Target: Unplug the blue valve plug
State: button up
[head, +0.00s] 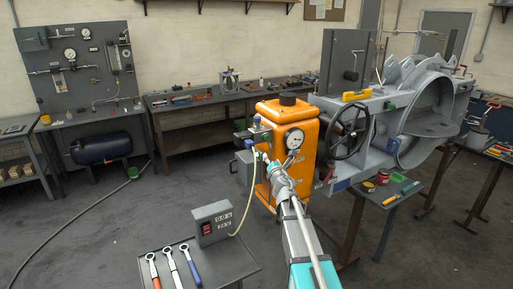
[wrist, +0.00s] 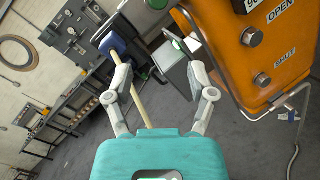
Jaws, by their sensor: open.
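The blue valve plug (wrist: 113,42) is at the upper left in the wrist view, with a cream cable (wrist: 136,98) running from its end. In the head view a small blue plug (head: 249,143) shows beside the orange actuator housing (head: 265,190). My gripper (wrist: 163,72) is open, with nothing held between its fingers. The plug lies ahead of the left finger, and the cable passes close by that finger; I cannot tell whether they touch. In the head view my gripper (head: 266,160) is in front of the housing, partly hidden by my own wrist.
A green-ended part (wrist: 179,44) and a grey box (wrist: 182,72) sit beside the orange housing in the wrist view. A display box (head: 214,222) and several wrenches (head: 172,266) are on the front cart. A handwheel (head: 349,132) and grey damper body stand right.

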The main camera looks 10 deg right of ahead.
aim_at(251, 146)
jog(key=shift+w+a+r+n+g+y+p, duration=0.15)
jog(key=shift+w+a+r+n+y+p, duration=0.25)
jog(key=shift+a+n+y, duration=0.95)
jog(key=shift+w+a+r+n+g+y+p, duration=0.1)
jog(key=shift+w+r+n+g+y+p, duration=0.45)
jog(key=shift+n, duration=1.7)
jog(key=shift+w+a+r+n+t+y+p, duration=0.1)
jog(key=shift+w+a+r+n+t+y, duration=0.2)
jog(key=shift+a+n+y, duration=0.85)
jog(key=shift+w+d+f+n, duration=0.1)
jog(key=shift+w+d+n, duration=0.2)
jog(key=shift+n, duration=0.35)
jog(key=shift+x, duration=4.2)
jog(key=shift+f, duration=0.1)
grip_shut()
jog(key=shift+s, duration=0.15)
